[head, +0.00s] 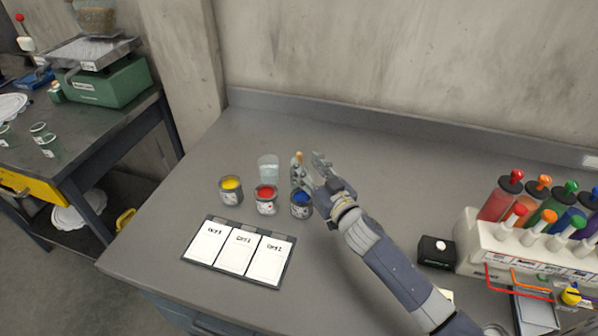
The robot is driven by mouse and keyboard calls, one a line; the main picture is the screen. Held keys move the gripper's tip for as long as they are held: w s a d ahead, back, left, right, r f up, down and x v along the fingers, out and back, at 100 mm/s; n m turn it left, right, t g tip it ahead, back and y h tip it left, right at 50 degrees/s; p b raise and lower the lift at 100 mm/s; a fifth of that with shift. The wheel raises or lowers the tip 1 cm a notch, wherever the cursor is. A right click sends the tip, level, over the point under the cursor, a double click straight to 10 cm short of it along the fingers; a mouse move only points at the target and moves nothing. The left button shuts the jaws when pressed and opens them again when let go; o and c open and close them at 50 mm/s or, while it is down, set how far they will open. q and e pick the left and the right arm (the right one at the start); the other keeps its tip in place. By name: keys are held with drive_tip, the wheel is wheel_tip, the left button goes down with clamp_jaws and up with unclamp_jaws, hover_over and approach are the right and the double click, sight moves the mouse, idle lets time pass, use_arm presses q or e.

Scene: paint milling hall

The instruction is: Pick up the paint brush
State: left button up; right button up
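My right gripper (309,164) is over the table, just behind the blue paint can (301,210) and to the right of a clear glass (268,169). Its two fingers look spread apart, with a gap between them. A small orange-brown tip (299,156) shows at the left finger; it may be part of the paint brush, but I cannot tell. No whole brush can be made out, and the gripper may hide part of it. My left gripper is not in view.
A yellow can (231,190) and a red can (266,200) stand beside the blue one. A panel with three white cards (239,254) lies in front. A white rack (525,252) with coloured bottles and a black button box (435,252) stand right. The table's back is clear.

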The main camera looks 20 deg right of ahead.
sight(301, 157)
drive_tip(key=shift+w+a+r, duration=0.1)
drive_tip(key=shift+w+r, duration=0.1)
drive_tip(key=shift+w, duration=0.2)
drive_tip(key=w, duration=0.2)
drive_tip(key=w+a+p, duration=0.1)
drive_tip(key=w, duration=0.1)
drive_tip(key=shift+w+f, duration=0.1)
drive_tip(key=shift+d, duration=0.1)
clamp_jaws()
